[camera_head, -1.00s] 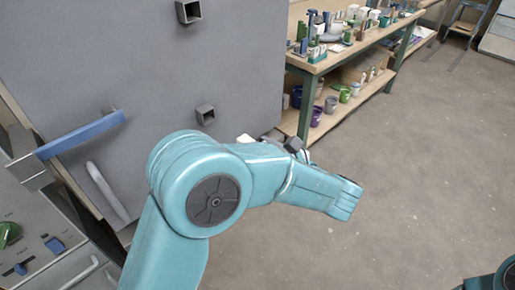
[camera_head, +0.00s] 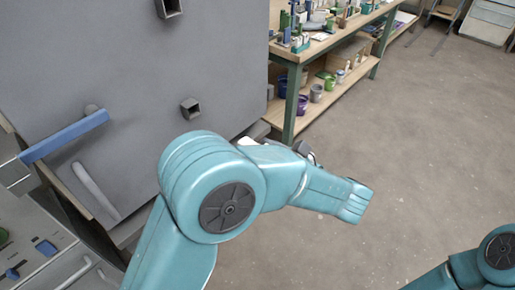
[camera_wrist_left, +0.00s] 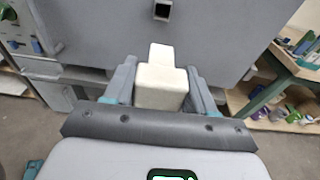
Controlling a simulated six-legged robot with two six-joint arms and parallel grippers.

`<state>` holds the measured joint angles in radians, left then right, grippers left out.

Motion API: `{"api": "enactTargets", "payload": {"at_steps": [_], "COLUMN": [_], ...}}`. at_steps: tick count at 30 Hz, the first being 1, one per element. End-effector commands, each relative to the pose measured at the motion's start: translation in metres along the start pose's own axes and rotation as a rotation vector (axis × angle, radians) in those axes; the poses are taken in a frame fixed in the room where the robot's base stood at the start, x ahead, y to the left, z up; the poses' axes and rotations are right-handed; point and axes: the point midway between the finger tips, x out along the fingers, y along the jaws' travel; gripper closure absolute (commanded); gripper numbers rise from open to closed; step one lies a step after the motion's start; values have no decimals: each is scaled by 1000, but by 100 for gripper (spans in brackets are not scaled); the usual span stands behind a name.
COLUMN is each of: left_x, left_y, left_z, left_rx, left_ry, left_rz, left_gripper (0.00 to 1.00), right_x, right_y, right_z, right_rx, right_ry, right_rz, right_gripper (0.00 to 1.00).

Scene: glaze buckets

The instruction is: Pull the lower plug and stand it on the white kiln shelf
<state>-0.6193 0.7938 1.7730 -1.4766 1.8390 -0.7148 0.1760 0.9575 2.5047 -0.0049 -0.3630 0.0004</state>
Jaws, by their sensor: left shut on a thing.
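The plug (camera_wrist_left: 160,88), a cream-white block with a narrower end, is between the fingers of my left gripper (camera_wrist_left: 161,74) in the left wrist view. The gripper is shut on it. The narrower end points away, toward the grey kiln face. In the head view my left arm hides most of the gripper and the plug. The grey kiln face has an upper square port (camera_head: 168,8) and a lower square port (camera_head: 190,108), both with dark openings. One square port (camera_wrist_left: 162,10) shows above the plug in the wrist view. My right gripper is out of view. I cannot make out the white kiln shelf.
A blue-handled latch (camera_head: 65,135) sticks out from the kiln at left, above a control panel (camera_head: 40,250). A wooden workbench (camera_head: 325,45) with tools and several pots stands behind at right. The floor (camera_head: 420,130) at right is open.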

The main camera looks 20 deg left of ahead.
Motion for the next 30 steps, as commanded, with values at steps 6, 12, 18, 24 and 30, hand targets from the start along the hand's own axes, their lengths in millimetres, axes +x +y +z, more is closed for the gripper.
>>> {"api": "enactTargets", "payload": {"at_steps": [6, 12, 18, 24, 30], "left_x": [-13, -24, -33, -35, -32], "left_y": [0, 0, 0, 0, 1], "left_z": [-1, -2, -4, -5, -7], "left_rx": [0, 1, 0, 0, 2], "left_ry": [0, -1, -1, 0, -1], "left_rz": [-1, -2, -1, 0, -3], "left_gripper": [78, 78, 78, 78, 78], "right_x": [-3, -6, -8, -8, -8], "right_y": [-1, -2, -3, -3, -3], "right_z": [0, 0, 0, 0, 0], "right_rx": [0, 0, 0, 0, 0], "right_ry": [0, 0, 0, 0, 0], "right_rz": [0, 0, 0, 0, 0], "right_gripper": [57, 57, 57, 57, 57]}}
